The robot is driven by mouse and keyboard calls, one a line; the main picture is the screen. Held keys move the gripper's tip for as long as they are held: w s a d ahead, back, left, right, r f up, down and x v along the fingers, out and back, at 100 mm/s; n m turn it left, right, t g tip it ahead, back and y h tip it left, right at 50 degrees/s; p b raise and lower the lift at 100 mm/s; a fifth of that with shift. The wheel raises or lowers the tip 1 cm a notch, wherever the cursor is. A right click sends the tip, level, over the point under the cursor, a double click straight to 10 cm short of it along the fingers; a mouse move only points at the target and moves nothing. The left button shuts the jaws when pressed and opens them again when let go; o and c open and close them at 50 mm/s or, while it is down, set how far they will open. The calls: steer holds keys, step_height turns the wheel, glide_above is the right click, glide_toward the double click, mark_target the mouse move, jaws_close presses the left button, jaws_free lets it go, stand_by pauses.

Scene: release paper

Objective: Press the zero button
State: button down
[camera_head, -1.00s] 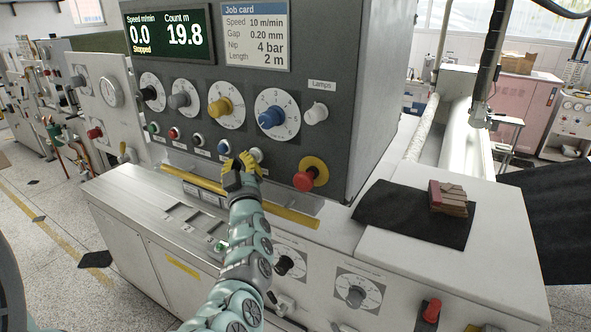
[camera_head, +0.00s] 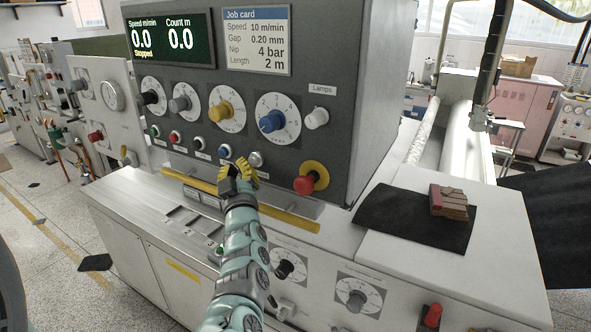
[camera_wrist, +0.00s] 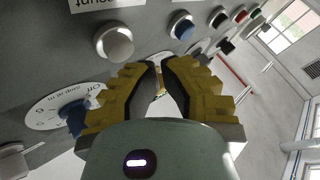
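The control panel has a row of buttons: green (camera_head: 154,131), red (camera_head: 174,136), dark (camera_head: 199,144), blue (camera_head: 225,151) and silver (camera_head: 256,159). Their labels are too small to read, so I cannot tell by name which is zero. The display (camera_head: 170,40) reads Speed 0.0, Stopped, Count 0.0. My gripper (camera_head: 238,167) is in front of the panel, just below the blue and silver buttons. In the wrist view the silver button (camera_wrist: 113,41) and blue button (camera_wrist: 182,25) are clear of my fingers (camera_wrist: 160,66), which are partly apart with nothing between them.
Dial knobs, including a yellow one (camera_head: 220,112) and a blue one (camera_head: 272,120), sit above the buttons. A red stop knob (camera_head: 304,185) is to the right. A yellow bar (camera_head: 290,217) runs below. A dark mat (camera_head: 385,213) with a brown stack (camera_head: 449,201) lies right.

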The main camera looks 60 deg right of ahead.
steer(key=shift+s, duration=0.15)
steer(key=a, duration=0.5)
steer(key=shift+s+p, duration=0.15)
steer(key=shift+p, duration=0.2)
stand_by(0.8)
